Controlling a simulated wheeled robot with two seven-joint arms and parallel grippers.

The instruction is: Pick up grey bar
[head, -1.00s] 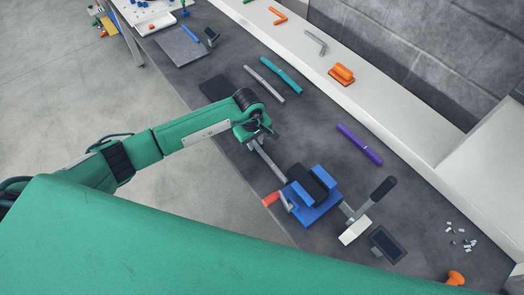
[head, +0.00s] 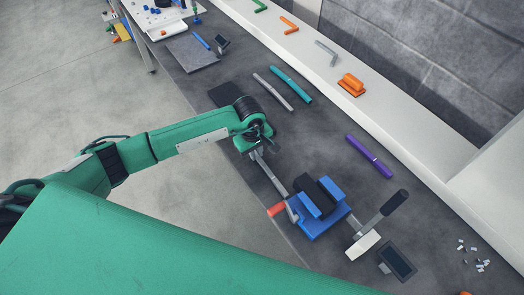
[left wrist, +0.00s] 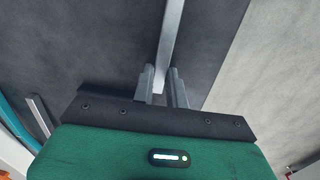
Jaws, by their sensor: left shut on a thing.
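My left gripper (head: 261,147) is over the dark bench, near its front edge. In the left wrist view, its two fingers (left wrist: 163,90) are shut on the end of a grey bar (left wrist: 172,40), which runs away from them. In the head view this grey bar (head: 270,172) slants from the gripper down to the right toward a blue clamp (head: 322,218). I cannot tell whether its far end touches the clamp. A second grey bar (head: 273,92) lies loose beside a teal bar (head: 291,84). My right gripper is not in view.
A red handle (head: 277,209) sticks out at the clamp's left. A dark-handled lever (head: 393,203), a white block (head: 363,245) and a small screen (head: 397,262) stand right of it. A purple bar (head: 368,156) lies behind. A pale ledge (head: 420,145) borders the bench.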

